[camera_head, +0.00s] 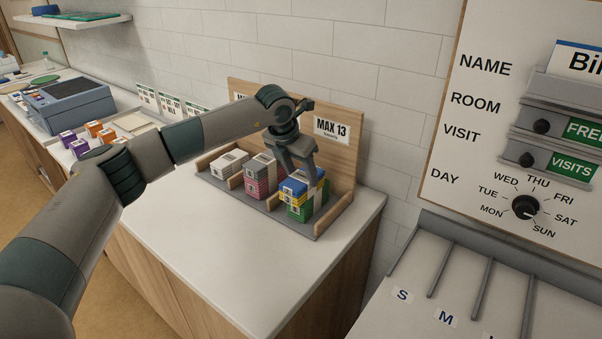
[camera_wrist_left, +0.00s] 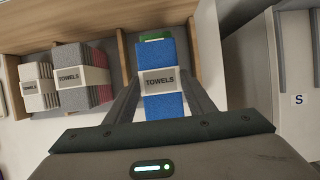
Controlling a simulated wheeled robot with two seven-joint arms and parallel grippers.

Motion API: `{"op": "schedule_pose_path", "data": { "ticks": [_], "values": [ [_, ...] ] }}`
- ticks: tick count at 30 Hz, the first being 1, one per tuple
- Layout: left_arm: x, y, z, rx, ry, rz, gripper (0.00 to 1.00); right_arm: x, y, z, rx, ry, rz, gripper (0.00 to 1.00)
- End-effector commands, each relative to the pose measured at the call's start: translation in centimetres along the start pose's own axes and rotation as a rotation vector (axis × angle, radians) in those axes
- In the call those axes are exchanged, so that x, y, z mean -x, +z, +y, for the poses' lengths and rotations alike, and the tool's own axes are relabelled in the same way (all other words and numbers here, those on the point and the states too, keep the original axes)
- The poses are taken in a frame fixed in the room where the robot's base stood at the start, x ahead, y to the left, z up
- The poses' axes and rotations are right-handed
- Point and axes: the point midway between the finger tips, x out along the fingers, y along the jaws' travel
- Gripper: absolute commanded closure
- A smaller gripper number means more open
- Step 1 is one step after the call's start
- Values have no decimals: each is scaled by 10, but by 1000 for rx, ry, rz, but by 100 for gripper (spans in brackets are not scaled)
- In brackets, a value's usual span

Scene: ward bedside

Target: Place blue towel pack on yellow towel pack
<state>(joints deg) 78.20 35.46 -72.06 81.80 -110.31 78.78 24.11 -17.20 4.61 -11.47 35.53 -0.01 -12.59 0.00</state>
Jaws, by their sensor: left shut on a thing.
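The blue towel pack (camera_head: 291,187) has a white band and sits between the fingers of my left gripper (camera_head: 298,174), which is shut on it. In the left wrist view the blue pack (camera_wrist_left: 165,103) fills the space between the fingers, its band reading TOWELS. The yellow towel pack (camera_head: 289,197) shows as a thin layer directly under the blue one in the head view. I see no clear gap between them, but cannot tell for sure whether they touch. The yellow pack is hidden in the wrist view. My right gripper is not in view.
Green packs (camera_head: 299,213) lie below the yellow one in the right bay of the divided rack (camera_head: 272,214). Grey and pink packs (camera_head: 262,180) and whitish packs (camera_head: 229,163) fill neighbouring bays. A MAX 13 sign (camera_head: 332,130) is behind. The counter in front (camera_head: 220,245) is clear.

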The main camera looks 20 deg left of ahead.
Motion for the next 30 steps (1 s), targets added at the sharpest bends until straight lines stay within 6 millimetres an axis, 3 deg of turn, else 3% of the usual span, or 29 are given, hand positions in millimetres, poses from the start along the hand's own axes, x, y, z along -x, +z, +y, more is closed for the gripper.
{"op": "schedule_pose_path", "data": {
  "ticks": [3, 4, 6, 22, 28, 30],
  "values": [
    [-3, -1, 0, 0, 0, 0, 73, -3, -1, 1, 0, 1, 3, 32],
    [-2, -1, 0, 0, 0, 0, 48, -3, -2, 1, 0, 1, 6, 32],
    [-2, -1, 0, 0, 0, 0, 32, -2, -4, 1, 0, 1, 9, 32],
    [4, 0, 0, -1, 0, -2, 32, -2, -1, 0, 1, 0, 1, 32],
    [27, 0, 0, -2, 0, -2, 32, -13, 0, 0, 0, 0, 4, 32],
    [35, 0, 0, -1, 0, -3, 32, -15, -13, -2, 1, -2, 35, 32]
  ]
}}
